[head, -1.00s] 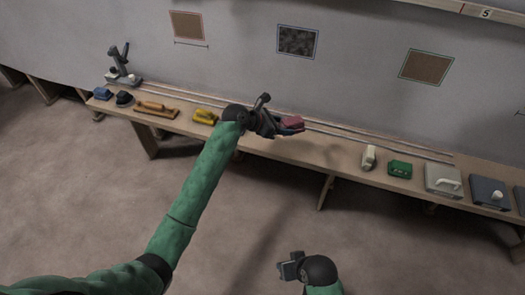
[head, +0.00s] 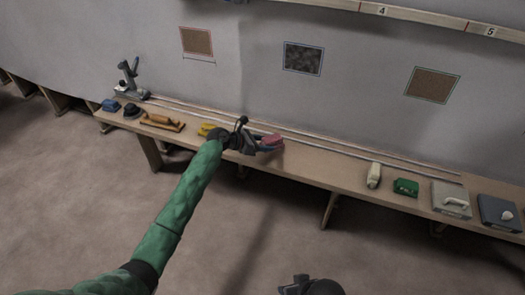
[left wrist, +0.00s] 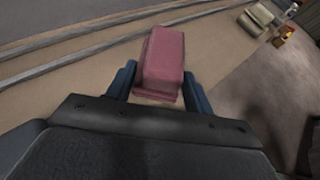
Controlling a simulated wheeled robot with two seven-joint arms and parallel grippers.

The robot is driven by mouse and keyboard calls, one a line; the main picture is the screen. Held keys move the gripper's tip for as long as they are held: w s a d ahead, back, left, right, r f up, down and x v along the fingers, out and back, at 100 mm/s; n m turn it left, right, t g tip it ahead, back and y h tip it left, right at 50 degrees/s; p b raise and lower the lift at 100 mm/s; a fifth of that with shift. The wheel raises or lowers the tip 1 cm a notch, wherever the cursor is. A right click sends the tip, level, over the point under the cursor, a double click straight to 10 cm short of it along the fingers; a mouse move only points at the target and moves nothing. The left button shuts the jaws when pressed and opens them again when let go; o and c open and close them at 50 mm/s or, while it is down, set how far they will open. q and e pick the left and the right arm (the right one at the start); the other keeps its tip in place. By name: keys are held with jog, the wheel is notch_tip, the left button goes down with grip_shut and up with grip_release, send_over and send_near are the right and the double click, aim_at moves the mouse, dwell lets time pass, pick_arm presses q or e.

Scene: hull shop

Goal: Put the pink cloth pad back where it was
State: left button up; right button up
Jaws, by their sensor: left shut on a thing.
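The pink cloth pad (head: 271,141) is a small dusty-pink block, held at the tip of my left gripper (head: 262,146) over the middle of the long wooden bench (head: 325,174). In the left wrist view the pad (left wrist: 162,60) sits between the two blue fingers, which touch its sides. Whether its underside touches the bench top or hangs just above it, I cannot tell. My right gripper (head: 296,284) is at the bottom edge of the head view, low in front of the bench and partly cut off; its fingers do not show clearly.
A yellow tool (head: 207,129) is just left of my left gripper, partly behind it. A cream bottle-like thing (head: 374,175), a green block (head: 405,187) and grey boxes stand to the right. Thin rails run along the bench's back. The bench between pad and cream thing is clear.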

aim_at(262, 156)
pick_arm(q)
jog(key=shift+w+a+f, duration=0.2)
jog(key=shift+f, duration=1.95)
pick_arm(e)
jog(key=shift+s+r, duration=0.1)
jog(key=shift+r, duration=0.1)
pick_arm(q)
jog(key=o, duration=0.6)
jog(key=shift+f, duration=0.1)
jog(key=shift+o, duration=0.2)
pick_arm(e)
jog(key=shift+d, duration=0.15)
pick_arm(q)
jog(key=v, duration=1.2)
pick_arm(e)
jog(key=shift+x, duration=0.9)
jog(key=shift+s, duration=0.15)
jog(key=shift+d, duration=0.15)
